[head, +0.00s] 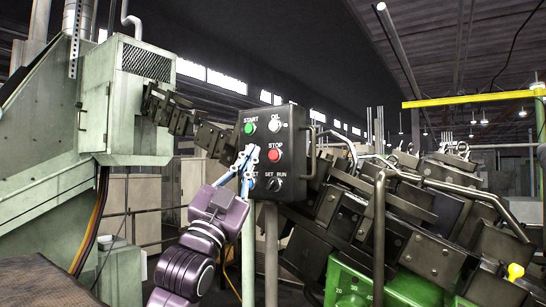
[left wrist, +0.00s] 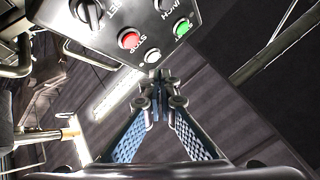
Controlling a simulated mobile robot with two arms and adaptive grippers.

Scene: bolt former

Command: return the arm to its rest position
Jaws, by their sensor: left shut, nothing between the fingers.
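My left arm and purple wrist come up from the bottom of the head view. My left gripper (head: 250,152) is shut and empty, in front of the left part of the dark control box (head: 291,150). The green START button (head: 248,128) is just above its tips, and the red STOP button (head: 273,155) is to their right. The gripper partly covers the lower-left labels. In the left wrist view the blue fingers (left wrist: 158,80) meet at their tips, near the box (left wrist: 208,12); contact cannot be told. My right gripper is not in view.
A black selector knob (head: 272,185) and a white OIL button (head: 275,126) are on the box. A pale green machine (head: 140,105) stands at left. Dark machinery (head: 400,215) with bent metal rails crowds the right. A post (head: 271,240) supports the box.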

